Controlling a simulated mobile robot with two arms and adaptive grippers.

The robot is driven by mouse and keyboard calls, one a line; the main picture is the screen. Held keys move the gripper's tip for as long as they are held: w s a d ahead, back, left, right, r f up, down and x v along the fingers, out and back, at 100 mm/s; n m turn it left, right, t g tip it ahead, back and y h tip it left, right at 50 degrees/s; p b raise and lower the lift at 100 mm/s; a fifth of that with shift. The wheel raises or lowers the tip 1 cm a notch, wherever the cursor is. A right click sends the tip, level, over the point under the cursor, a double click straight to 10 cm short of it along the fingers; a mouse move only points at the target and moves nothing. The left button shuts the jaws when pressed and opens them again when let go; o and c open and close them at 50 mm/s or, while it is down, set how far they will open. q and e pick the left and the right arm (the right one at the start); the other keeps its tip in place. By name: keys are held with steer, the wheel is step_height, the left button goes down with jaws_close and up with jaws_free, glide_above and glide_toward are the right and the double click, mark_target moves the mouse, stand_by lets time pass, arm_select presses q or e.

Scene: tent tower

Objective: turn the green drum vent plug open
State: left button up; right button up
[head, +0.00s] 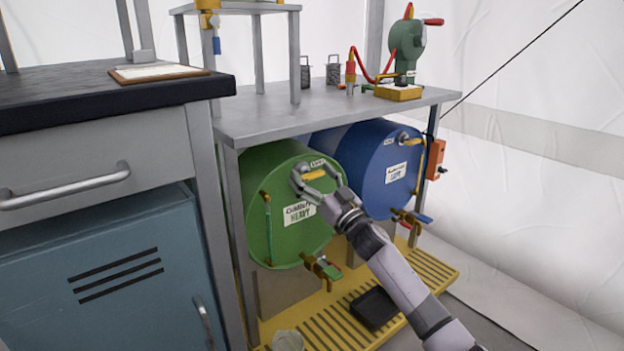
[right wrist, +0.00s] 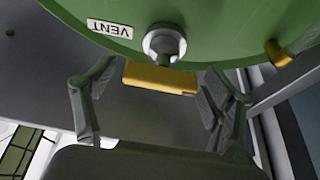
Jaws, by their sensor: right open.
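The green drum (head: 268,225) lies on its side under the grey bench, its round end facing out. Its vent plug has a round silver fitting (right wrist: 164,42) and a yellow bar handle (right wrist: 160,78) beside a "VENT" label (right wrist: 110,28). In the head view the yellow handle (head: 314,176) lies nearly level, pointing right. My right gripper (head: 317,180) is at the upper part of the drum face, in front of the plug. In the right wrist view my right gripper (right wrist: 158,88) is open, with one finger on each side of the handle and gaps between. My left gripper is not in view.
A blue drum (head: 370,165) with its own yellow plug lies to the right. A tap (head: 322,267) sticks out low on the green drum. A yellow slatted base (head: 420,275) holds a black tray (head: 374,308). A bench leg (head: 236,230) stands close left.

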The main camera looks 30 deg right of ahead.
steer(key=shift+w+r, duration=0.1)
steer(key=shift+w, duration=0.15)
steer(key=shift+c, duration=0.3)
steer(key=c, duration=1.1)
